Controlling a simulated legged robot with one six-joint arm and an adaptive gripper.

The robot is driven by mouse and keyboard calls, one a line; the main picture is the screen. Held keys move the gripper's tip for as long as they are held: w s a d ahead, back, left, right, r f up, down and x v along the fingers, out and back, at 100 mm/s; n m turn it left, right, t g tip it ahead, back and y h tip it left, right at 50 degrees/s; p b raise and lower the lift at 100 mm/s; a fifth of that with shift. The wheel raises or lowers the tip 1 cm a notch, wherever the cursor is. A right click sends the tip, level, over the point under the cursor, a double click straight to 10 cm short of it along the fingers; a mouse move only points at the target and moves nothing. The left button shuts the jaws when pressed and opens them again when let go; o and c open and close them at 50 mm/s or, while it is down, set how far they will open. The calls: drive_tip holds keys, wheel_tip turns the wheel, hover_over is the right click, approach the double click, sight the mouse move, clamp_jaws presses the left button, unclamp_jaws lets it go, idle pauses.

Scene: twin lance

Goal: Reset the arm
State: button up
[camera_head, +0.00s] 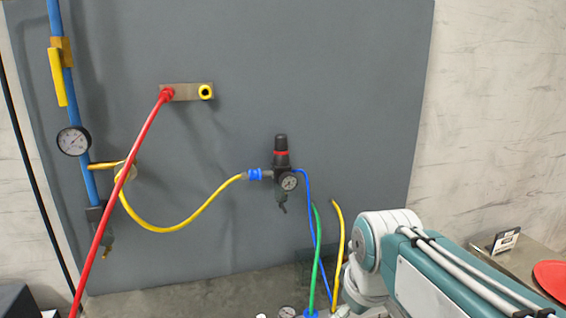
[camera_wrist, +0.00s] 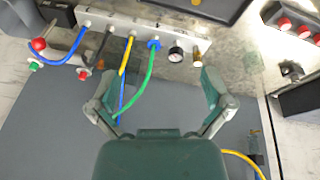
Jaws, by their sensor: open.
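My gripper (camera_wrist: 158,97) shows in the wrist view with its two fingers spread wide and nothing held between them. Behind the gap, blue, yellow and green hoses run from a light manifold bar (camera_wrist: 150,38); I see no finger touching them. In the head view my teal and white arm reaches in from the lower right, low in front of the grey panel (camera_head: 330,70). My gripper cannot be made out there.
A red hose (camera_head: 134,150) hangs from a wall bracket (camera_head: 188,92). A yellow hose (camera_head: 185,222) loops to a regulator (camera_head: 282,160). A blue pipe (camera_head: 75,120) with a gauge (camera_head: 73,141) stands left. A red disc (camera_head: 552,278) lies on a table at right.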

drive_tip(key=s+d+f+m+t, duration=0.1)
drive_tip(key=s+d+f+m, duration=0.1)
drive_tip(key=s, duration=0.3)
drive_tip(key=s+d+f+m+t, duration=0.1)
drive_tip(key=s+d+f+m, duration=0.1)
drive_tip(key=s+m, duration=0.2)
drive_tip(key=shift+s, duration=0.65)
drive_tip(key=shift+r, duration=0.1)
drive_tip(key=shift+c, duration=0.8)
drive_tip(key=n+g, duration=0.5)
drive_tip(key=n, duration=1.6)
hover_over(287, 312)
wheel_tip(287, 312, down, 5)
drive_tip(key=shift+r, duration=0.15)
drive_tip(key=shift+a+f, duration=0.1)
drive_tip(key=shift+f, duration=4.55)
